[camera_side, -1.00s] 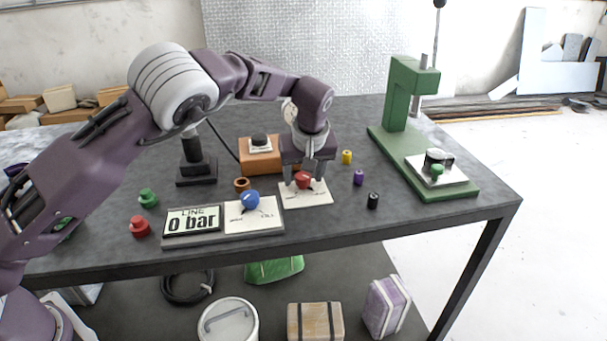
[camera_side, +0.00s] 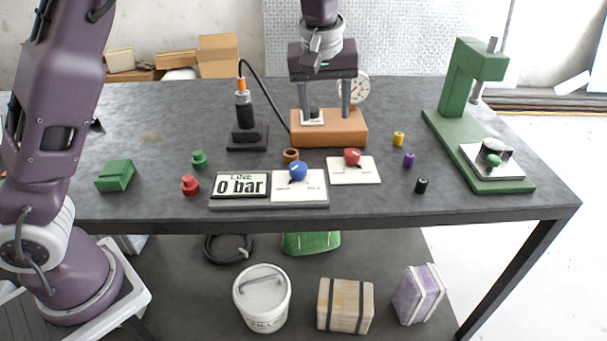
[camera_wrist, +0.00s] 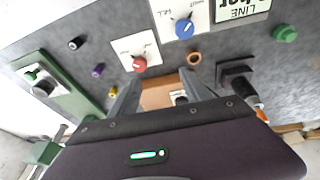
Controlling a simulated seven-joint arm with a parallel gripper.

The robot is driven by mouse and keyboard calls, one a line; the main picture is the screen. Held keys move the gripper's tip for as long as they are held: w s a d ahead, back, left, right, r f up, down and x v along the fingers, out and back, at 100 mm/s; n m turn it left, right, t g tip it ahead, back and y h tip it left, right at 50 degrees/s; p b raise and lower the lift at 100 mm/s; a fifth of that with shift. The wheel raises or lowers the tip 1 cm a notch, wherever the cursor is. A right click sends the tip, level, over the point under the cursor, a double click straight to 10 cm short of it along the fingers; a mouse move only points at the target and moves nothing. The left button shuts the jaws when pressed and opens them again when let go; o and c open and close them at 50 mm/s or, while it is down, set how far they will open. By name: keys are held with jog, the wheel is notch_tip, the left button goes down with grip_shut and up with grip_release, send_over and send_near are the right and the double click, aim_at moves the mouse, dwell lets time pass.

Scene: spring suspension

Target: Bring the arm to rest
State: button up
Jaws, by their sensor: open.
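My gripper (camera_side: 326,104) is open and empty, fingers pointing down. In the side view it is over or just in front of the orange block (camera_side: 345,130), which carries a white plate with a black knob and has a round dial gauge (camera_side: 353,88) at its back. In the wrist view my two fingers (camera_wrist: 165,92) stand apart with part of the orange block (camera_wrist: 158,94) between them. Whether a fingertip touches the block cannot be told. The red knob (camera_side: 352,157) on its white plate stands clear in front of the gripper.
A blue knob (camera_side: 298,171) sits beside a display (camera_side: 241,185) reading 0 bar. A green press (camera_side: 463,110) stands at the right, and a black stand (camera_side: 246,135) with a cable at the left. Small coloured cylinders, including a purple one (camera_side: 408,160), lie near the front right.

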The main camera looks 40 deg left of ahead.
jog(key=s+a+r+m+h, duration=0.25)
jog(key=s+r, duration=0.45)
jog(key=s, duration=0.5)
jog(key=s+f+m+t, duration=0.1)
jog(key=s+f+m, duration=0.1)
jog(key=s, duration=0.8)
jog(key=s+f+m+t+y, duration=0.1)
jog(key=s+m, duration=0.3)
jog(key=s, duration=0.7)
jog(key=shift+a+f+t, duration=0.15)
jog(key=shift+f+t, duration=0.15)
jog(key=shift+f, duration=0.1)
